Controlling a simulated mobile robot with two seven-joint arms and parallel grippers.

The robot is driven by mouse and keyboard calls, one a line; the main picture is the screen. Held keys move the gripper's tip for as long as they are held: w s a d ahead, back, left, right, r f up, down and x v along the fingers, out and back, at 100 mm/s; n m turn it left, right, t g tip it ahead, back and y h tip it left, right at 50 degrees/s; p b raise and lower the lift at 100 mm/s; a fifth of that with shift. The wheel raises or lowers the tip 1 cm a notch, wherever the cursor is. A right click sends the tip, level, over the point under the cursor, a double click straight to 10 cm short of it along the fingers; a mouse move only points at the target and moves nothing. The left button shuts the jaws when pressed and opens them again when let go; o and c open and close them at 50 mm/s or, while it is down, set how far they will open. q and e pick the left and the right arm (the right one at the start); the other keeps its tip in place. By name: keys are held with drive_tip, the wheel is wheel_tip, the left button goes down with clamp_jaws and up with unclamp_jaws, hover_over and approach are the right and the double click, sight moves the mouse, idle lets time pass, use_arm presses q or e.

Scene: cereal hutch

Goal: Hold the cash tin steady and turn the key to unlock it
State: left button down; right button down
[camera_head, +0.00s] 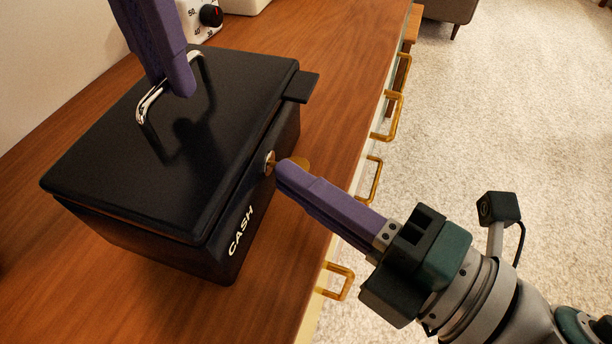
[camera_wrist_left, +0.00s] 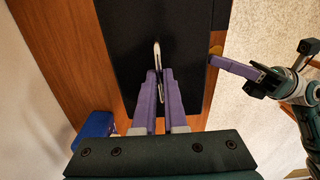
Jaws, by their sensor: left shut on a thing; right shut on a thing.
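The black cash tin (camera_head: 110,165) stands on the wooden top with its lid down and "CASH" on its front. My left gripper (camera_head: 183,85) is shut on the chrome lid handle (camera_head: 146,108); the left wrist view shows its purple fingers (camera_wrist_left: 158,85) on either side of the handle (camera_wrist_left: 156,55). The brass key (camera_head: 298,161) is at the round lock (camera_head: 269,162) in the tin's front. My right gripper (camera_head: 284,172) is shut on the key, its fingertips close to the lock and partly covering the key. How far the key is turned cannot be told.
The wooden top (camera_head: 345,40) has an edge just beyond the tin's front, with several brass drawer handles (camera_head: 373,180) below it. A white timer with a dial (camera_head: 210,16) stands behind the tin. A blue object (camera_wrist_left: 93,130) shows in the left wrist view.

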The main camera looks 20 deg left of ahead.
drive_tip(key=shift+n, duration=0.3)
drive_tip(key=c, duration=1)
unclamp_jaws()
drive_tip(key=v, duration=1.2)
drive_tip(key=shift+s+f, duration=0.1)
drive_tip(key=shift+s, duration=0.05)
use_arm(q)
drive_tip(key=c, duration=0.9)
unclamp_jaws()
